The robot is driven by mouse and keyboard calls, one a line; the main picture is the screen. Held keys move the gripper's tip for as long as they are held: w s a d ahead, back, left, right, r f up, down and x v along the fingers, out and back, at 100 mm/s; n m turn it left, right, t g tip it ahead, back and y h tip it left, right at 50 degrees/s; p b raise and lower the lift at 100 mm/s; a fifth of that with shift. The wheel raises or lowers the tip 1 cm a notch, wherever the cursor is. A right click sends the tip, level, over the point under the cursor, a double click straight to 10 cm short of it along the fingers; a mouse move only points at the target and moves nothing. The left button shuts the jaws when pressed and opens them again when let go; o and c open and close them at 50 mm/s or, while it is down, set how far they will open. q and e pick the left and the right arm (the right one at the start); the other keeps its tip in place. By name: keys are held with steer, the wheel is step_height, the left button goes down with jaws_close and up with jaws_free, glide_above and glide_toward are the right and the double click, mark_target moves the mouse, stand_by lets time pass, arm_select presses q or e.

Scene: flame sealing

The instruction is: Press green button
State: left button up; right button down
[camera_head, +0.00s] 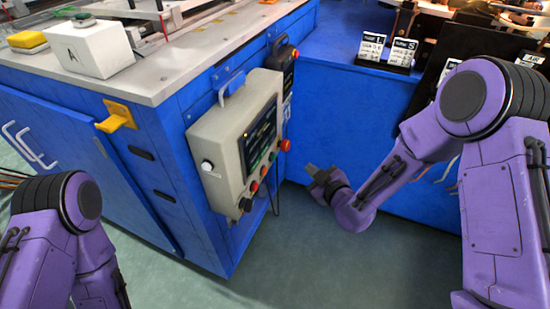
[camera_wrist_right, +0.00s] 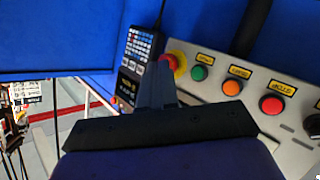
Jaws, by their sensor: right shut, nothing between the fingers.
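The green button (camera_wrist_right: 199,73) is on the sloped grey button strip in the right wrist view, between a red emergency-stop knob (camera_wrist_right: 174,65) on a yellow ring and an orange button (camera_wrist_right: 232,87). In the head view the green button (camera_head: 272,156) is small on the edge of the control box (camera_head: 235,130). My right gripper (camera_head: 313,171) is shut and empty, to the right of the control box and apart from it. In the wrist view its closed fingers (camera_wrist_right: 158,70) appear left of the green button and partly overlap the emergency-stop area. My left gripper is out of view.
A red button (camera_wrist_right: 271,104) and a black knob (camera_wrist_right: 312,125) continue the row. A black keypad unit (camera_wrist_right: 135,55) stands beside the strip. The blue machine cabinet (camera_head: 350,115) lies behind my right gripper. Open floor (camera_head: 300,250) is below.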

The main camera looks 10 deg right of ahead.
mark_target(273, 157)
steer(key=w+a, duration=0.4)
steer(key=a, duration=0.2)
steer(key=shift+a, duration=0.2)
steer(key=shift+w, duration=0.15)
stand_by(1.7)
steer(key=shift+w+a, duration=0.2)
steer(key=shift+a, duration=0.15)
